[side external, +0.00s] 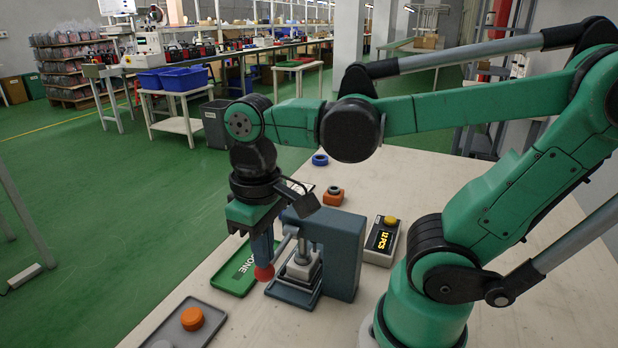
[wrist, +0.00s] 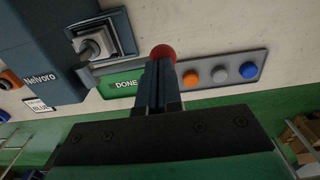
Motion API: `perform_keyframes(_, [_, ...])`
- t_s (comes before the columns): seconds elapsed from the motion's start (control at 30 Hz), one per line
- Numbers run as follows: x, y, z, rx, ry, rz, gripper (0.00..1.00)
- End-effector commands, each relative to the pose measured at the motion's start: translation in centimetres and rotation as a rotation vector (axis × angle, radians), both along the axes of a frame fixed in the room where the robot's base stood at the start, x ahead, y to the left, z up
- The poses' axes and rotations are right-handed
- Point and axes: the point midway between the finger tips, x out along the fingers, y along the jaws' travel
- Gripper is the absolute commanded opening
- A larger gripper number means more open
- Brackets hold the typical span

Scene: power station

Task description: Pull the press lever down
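The press (side external: 342,262) is a dark blue-grey frame with a metal ram over its base; in the wrist view its body (wrist: 35,75) reads "Nelvoro". Its silver lever slants down toward the viewer and ends in a red knob (side external: 264,272), seen also in the wrist view (wrist: 162,52). My gripper (side external: 263,258) points down with its fingertips at the top of the knob, apparently touching it. In the wrist view its two fingers (wrist: 160,70) lie side by side, with the knob showing beyond their tips. The fingers hide part of the knob and lever.
A grey tray (side external: 212,328) with coloured round pieces sits at the front left. A counter box with a yellow button (side external: 390,220) stands right of the press. An orange piece (side external: 333,198) and blue ring (side external: 320,159) lie farther back.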

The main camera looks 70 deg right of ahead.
Motion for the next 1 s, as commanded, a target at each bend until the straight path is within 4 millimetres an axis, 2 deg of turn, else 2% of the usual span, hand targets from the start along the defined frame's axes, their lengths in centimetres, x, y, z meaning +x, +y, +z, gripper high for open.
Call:
perform_keyframes(0.53, [-0.01,-0.01,-0.99,0.000,0.000,0.000,0.00])
perform_keyframes(0.83, [-0.01,-0.01,-0.91,0.000,0.000,0.000,0.00])
perform_keyframes(1.0, [0.03,0.00,-0.02,0.000,0.000,0.000,0.00])
